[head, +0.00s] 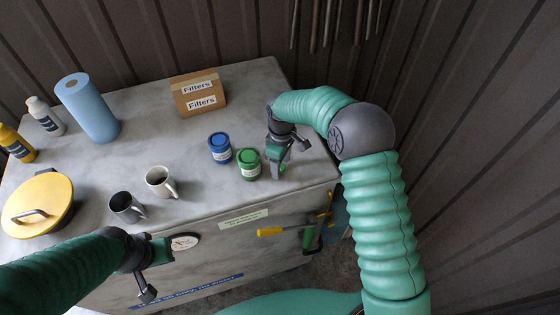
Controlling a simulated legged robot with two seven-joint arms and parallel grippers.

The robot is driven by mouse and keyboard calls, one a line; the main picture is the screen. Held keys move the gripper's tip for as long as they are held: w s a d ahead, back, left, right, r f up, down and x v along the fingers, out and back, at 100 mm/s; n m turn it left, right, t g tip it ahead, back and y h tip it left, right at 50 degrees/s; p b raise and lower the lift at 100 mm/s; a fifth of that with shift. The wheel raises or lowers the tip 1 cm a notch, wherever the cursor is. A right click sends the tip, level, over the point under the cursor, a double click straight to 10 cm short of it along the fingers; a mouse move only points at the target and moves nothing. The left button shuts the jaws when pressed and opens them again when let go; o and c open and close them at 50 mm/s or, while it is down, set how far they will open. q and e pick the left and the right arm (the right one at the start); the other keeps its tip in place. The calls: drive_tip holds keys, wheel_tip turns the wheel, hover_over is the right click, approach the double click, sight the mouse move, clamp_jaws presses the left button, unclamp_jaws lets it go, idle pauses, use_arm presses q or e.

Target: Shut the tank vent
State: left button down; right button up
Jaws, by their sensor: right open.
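I cannot make out a part that is clearly the tank vent. A round yellow lid (38,203) with a grey handle sits at the left end of the grey worktop. My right gripper (278,168) is open and points down at the worktop's front right, just right of a green jar (249,164); I cannot tell whether they touch. My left gripper (160,252) is low at the front of the bench, beside a white oval label (185,242). Its fingers are seen side-on, so their opening is unclear.
On the worktop (140,115) stand a blue jar (220,149), two mugs (160,182), a Filters box (198,93), a blue roll (88,108) and two bottles (45,117). A yellow-handled tool (270,232) hangs in front. The worktop's middle is clear.

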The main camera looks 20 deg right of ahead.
drive_tip(key=shift+d, duration=0.15)
drive_tip(key=shift+c, duration=2.2)
drive_tip(key=shift+a+r, duration=0.1)
drive_tip(key=shift+a, duration=0.6)
drive_tip(key=c, duration=0.5)
drive_tip(key=shift+a, duration=0.1)
clamp_jaws()
drive_tip(key=shift+d, duration=0.4)
drive_tip(key=shift+w+a+m+b, duration=0.15)
drive_tip(key=shift+m+b, duration=0.1)
drive_tip(key=shift+m, duration=0.25)
drive_tip(key=shift+s+a+m+b, duration=0.1)
drive_tip(key=shift+m+b, duration=0.15)
drive_tip(key=shift+m, duration=0.25)
drive_tip(key=m+b, duration=0.1)
drive_tip(key=m, duration=0.2)
drive_tip(key=shift+d+m, duration=0.15)
drive_tip(key=shift+m, duration=0.15)
drive_tip(key=m+b, duration=0.1)
drive_tip(key=m, duration=0.1)
drive_tip(key=shift+m, duration=0.4)
drive_tip(key=m, duration=0.8)
drive_tip(key=shift+m+b, duration=0.3)
use_arm(q)
drive_tip(key=x, duration=0.3)
drive_tip(key=shift+s+a+f, duration=0.15)
drive_tip(key=shift+s+f, duration=0.25)
use_arm(e)
drive_tip(key=shift+m, duration=0.5)
